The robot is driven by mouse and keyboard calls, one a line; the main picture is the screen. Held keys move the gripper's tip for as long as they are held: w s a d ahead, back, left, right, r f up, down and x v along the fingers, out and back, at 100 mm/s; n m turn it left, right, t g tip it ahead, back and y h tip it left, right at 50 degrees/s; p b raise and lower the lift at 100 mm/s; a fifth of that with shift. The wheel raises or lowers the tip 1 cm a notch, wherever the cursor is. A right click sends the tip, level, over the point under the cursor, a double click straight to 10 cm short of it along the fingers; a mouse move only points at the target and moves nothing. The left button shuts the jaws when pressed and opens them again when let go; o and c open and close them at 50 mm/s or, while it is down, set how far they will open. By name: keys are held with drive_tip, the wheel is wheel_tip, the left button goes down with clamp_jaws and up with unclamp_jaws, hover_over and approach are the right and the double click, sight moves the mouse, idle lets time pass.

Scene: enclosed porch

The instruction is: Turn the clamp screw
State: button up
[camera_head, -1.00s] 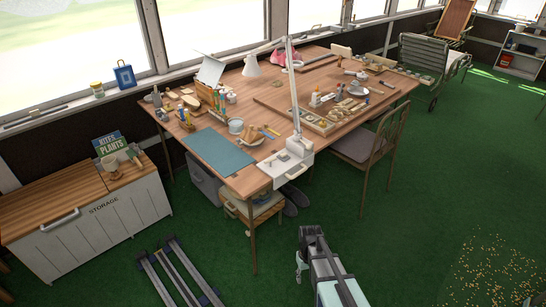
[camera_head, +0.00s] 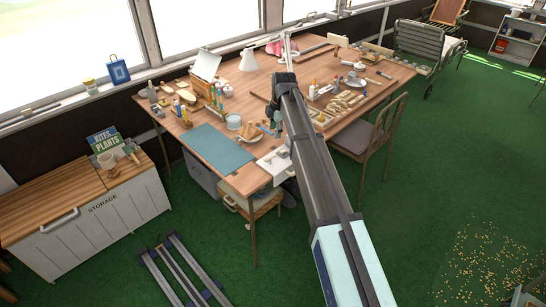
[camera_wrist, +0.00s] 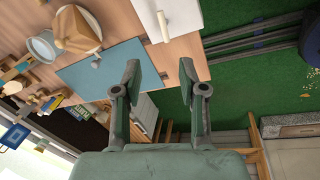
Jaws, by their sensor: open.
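The white lamp clamp (camera_head: 273,163) sits on the table's (camera_head: 241,186) front edge, partly hidden behind my arm in the head view. In the wrist view a white plate (camera_wrist: 183,16) with a pale rod-like part (camera_wrist: 161,27) shows at the top, beyond the fingertips. I cannot clearly make out the clamp screw. My gripper (camera_wrist: 158,76) is open and empty, its two fingers apart over the table edge and the blue mat (camera_wrist: 105,75). Nothing lies between the fingers. In the head view my arm reaches up over the table's front edge.
The table holds a plate with bread-like pieces (camera_wrist: 78,30), a metal cup (camera_wrist: 42,47) and a tray of small parts. A chair (camera_head: 368,137) stands at the right. A storage cabinet (camera_head: 105,216) stands at the left. Green floor in front is mostly open.

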sight(271, 157)
drive_tip(key=f+n+p, duration=0.1)
drive_tip(key=f, duration=0.4)
drive_tip(key=w+a+f+p, duration=0.1)
drive_tip(key=f+p, duration=0.1)
drive_tip(key=f, duration=0.4)
drive_tip(key=w+a+f+n+p, duration=0.1)
drive_tip(key=f+p, duration=0.1)
drive_tip(key=f, duration=0.4)
drive_tip(key=shift+f+n, duration=0.1)
drive_tip(key=shift+n, duration=0.2)
clamp_jaws()
